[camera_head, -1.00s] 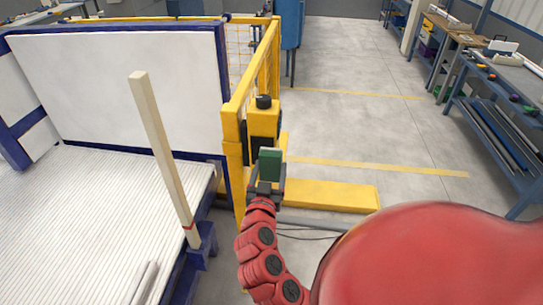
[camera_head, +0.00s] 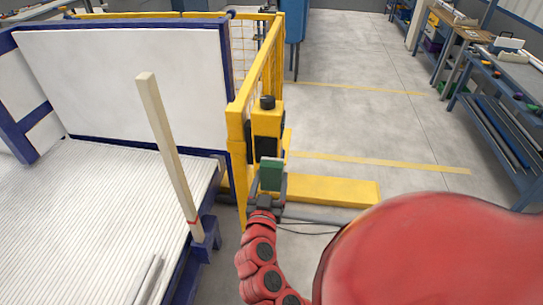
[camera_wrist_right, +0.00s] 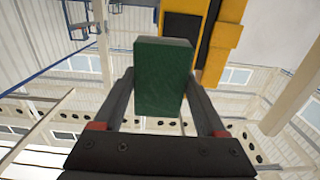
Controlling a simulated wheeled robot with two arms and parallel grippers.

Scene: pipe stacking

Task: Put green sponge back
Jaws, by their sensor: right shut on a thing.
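The green sponge (camera_head: 271,174) is a small dark green block. It also shows upright between the fingers in the right wrist view (camera_wrist_right: 165,80). My right gripper (camera_head: 270,186) is shut on the sponge and holds it up in front of the yellow post with a black knob (camera_head: 266,122). In the right wrist view the gripper (camera_wrist_right: 163,95) has a finger on each side of the sponge. I cannot tell whether the sponge touches the yellow post. My left gripper is not in view.
A yellow fence (camera_head: 258,70) runs back from the post, with a yellow base bar (camera_head: 335,190) on the floor. At left, a blue-framed rack holds many white pipes (camera_head: 80,215) beside an upright wooden post (camera_head: 165,145). A workbench (camera_head: 500,85) stands at right. The floor between is clear.

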